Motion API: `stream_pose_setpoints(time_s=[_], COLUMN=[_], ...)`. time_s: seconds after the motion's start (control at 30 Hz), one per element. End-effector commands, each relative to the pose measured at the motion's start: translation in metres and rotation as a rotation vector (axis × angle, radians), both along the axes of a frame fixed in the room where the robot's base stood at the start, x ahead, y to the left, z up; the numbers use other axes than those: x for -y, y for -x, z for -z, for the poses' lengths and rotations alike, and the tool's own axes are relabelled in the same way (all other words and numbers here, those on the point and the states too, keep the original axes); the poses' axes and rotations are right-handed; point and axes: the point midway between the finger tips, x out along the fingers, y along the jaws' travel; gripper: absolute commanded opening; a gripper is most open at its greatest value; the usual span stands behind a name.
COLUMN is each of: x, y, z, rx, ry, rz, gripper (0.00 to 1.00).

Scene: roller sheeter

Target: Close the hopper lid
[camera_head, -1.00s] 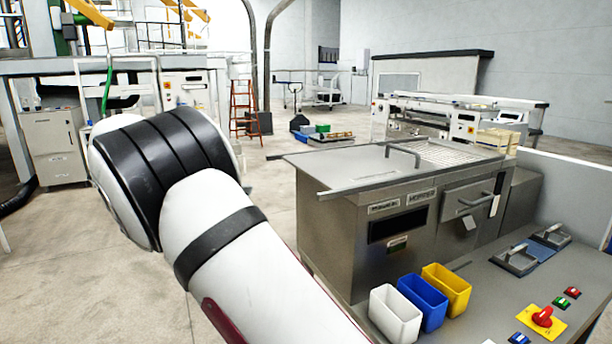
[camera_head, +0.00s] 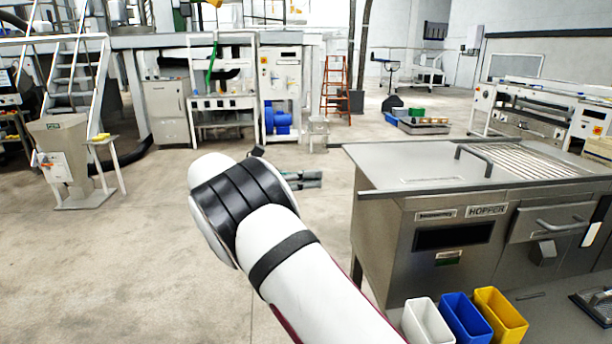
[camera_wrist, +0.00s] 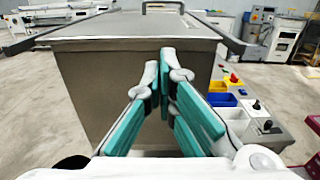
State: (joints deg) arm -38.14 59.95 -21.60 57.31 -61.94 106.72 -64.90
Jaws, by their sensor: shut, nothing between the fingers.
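The steel hopper (camera_head: 455,235) stands at the right in the head view, marked HOPPER on its front. Its flat lid (camera_head: 400,172) lies over the left part of the top, with a bar handle (camera_head: 474,155) near its right edge. A slatted grid shows uncovered to the right of the handle. My gripper (camera_head: 303,180) shows partly behind my arm, left of the hopper and apart from it. In the wrist view my gripper (camera_wrist: 163,75) is shut and empty, in front of the hopper's end wall (camera_wrist: 85,85). The lid handle (camera_wrist: 163,5) shows beyond, at the top edge.
White, blue and yellow bins (camera_head: 465,318) stand on the counter before the hopper. The wrist view also shows a red knob (camera_wrist: 233,78) on a control panel. A hopper-shaped machine (camera_head: 65,155) stands far left. The floor left of the hopper is open.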

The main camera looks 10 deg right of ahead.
Motion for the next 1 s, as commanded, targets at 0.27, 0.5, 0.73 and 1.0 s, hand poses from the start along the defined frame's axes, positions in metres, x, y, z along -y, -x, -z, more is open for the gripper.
stream_pose_setpoints(time_s=[0.27,0.5,0.73,1.0], x=[0.056,0.087,0.095,0.095], y=[0.002,0.001,0.000,0.000], z=[-0.002,-0.001,0.000,0.000], rx=[-0.001,0.000,0.000,0.000], ry=[0.001,-0.001,-0.001,-0.001], rz=[0.003,0.001,-0.001,0.000], gripper=[0.00,0.00,0.00,0.00])
